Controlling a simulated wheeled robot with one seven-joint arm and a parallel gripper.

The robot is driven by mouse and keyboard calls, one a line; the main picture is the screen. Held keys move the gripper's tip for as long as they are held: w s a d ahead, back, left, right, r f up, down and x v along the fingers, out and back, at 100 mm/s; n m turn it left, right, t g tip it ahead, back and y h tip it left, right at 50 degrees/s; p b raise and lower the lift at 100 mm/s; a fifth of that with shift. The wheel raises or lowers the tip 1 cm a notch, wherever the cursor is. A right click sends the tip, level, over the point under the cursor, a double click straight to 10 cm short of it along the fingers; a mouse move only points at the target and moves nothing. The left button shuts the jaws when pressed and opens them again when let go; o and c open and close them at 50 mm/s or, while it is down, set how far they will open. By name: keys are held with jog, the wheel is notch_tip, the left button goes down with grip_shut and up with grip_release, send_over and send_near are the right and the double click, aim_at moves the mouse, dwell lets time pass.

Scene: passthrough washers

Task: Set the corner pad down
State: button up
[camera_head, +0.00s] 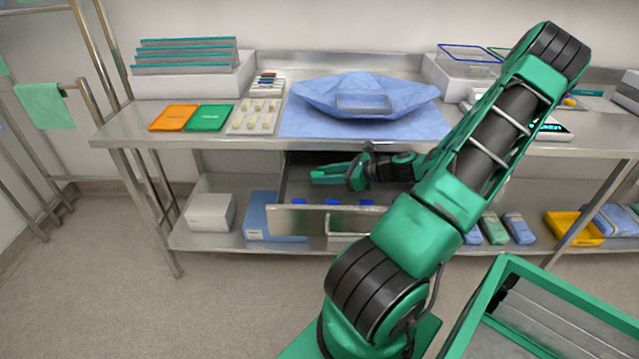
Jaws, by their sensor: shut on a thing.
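My gripper (328,174) reaches from the right into an open drawer (318,221) under the bench top. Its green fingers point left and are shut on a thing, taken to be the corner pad. The pad itself cannot be made out between the fingers at this size. Small blue pieces show along the drawer's front edge: a left one (299,202), a middle one (332,202) and a right one (366,202). They are below my gripper in the picture and look apart from it. The drawer floor is partly hidden by the arm and the front panel.
Above the drawer, a blue wrapped bundle (365,96) lies on the steel bench (265,145). A tray of small pale parts (255,117), an orange card (174,117) and a green card (209,118) are to its left. A white box (210,211) sits on the lower shelf.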

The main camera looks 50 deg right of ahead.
aim_at(326, 188)
jog(key=shift+s+d+f, duration=0.1)
jog(key=shift+d+f, duration=0.1)
jog(key=shift+f, duration=0.55)
jog(key=shift+s+d+f, duration=0.1)
jog(key=shift+d+f, duration=0.05)
jog(key=shift+f, duration=0.6)
jog(key=o, duration=1)
jog(key=v, duration=1.2)
jog(key=shift+a, duration=0.1)
jog(key=shift+a, duration=0.1)
